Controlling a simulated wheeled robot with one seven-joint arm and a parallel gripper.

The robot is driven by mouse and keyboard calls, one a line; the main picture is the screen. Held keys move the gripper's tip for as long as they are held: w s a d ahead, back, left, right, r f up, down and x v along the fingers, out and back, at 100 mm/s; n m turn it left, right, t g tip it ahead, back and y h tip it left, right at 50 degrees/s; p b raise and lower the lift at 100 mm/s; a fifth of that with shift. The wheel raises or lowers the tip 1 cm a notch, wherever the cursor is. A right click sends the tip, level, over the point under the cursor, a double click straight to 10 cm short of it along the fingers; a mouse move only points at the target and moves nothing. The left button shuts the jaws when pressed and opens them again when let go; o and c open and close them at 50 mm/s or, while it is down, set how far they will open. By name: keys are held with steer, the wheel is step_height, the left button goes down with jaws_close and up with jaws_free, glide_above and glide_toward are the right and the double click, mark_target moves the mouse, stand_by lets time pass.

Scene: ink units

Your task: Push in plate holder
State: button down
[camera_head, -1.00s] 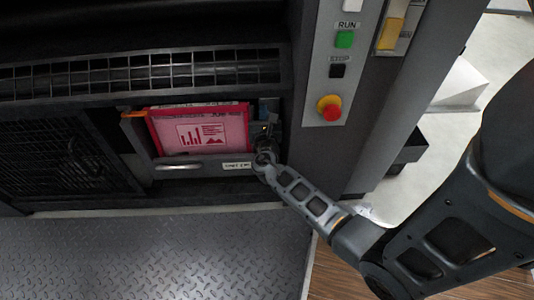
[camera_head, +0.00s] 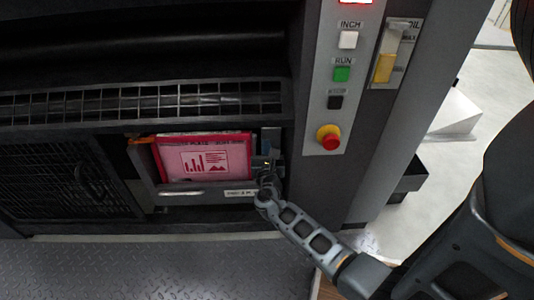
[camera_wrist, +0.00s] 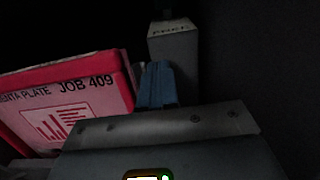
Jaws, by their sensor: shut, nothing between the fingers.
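The plate holder (camera_head: 205,190) is a grey drawer-like unit low in the dark machine, with a bar handle (camera_head: 181,193) and a small white label. It holds a pink plate with a red border (camera_head: 205,159), marked JOB 409 in the wrist view (camera_wrist: 75,105). My gripper (camera_head: 265,164) is at the right end of the holder. Its bluish fingers (camera_wrist: 157,86) are shut with nothing between them, just right of the plate. Whether they touch the holder is hidden.
A grey block with lettering (camera_wrist: 173,55) stands just beyond my fingers. A button panel (camera_head: 338,95) with a red stop knob (camera_head: 329,137) is above right. A slotted grille (camera_head: 140,101) runs above. A mesh panel (camera_head: 65,178) is at left, tread-plate floor (camera_head: 140,270) below.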

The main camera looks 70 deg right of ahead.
steer(key=p+v, duration=0.3)
steer(key=v, duration=0.8)
steer(key=shift+a, duration=0.25)
